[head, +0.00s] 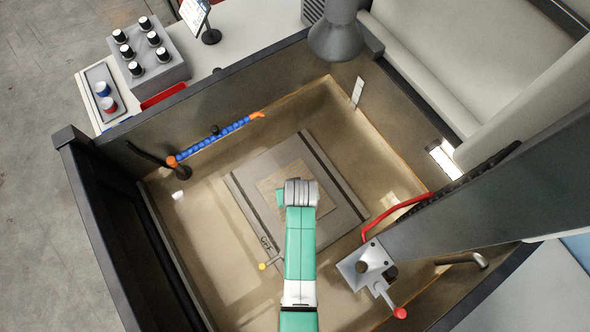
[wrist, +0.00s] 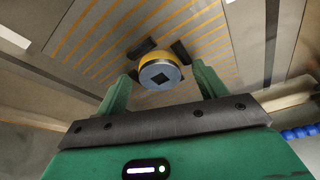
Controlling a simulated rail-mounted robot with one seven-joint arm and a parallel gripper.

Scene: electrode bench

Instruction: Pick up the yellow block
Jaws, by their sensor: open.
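A short round yellow block (wrist: 158,72) with a grey front face and a dark square recess shows in the wrist view. It lies beyond and between my fingertips, with several dark pads around it against a striped surface. My gripper (wrist: 163,77) has its two green fingers apart, one on each side of the block, with nothing held. I cannot tell how far the fingertips are from the block. In the head view my gripper (head: 280,199) is over the middle of the plate, mostly hidden by my wrist, and the block does not show.
A grey plate (head: 334,183) lies on the tank floor. Tank walls (head: 214,112) surround it. A yellow-knobbed clamp (head: 264,265) is near the plate's front-left edge.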

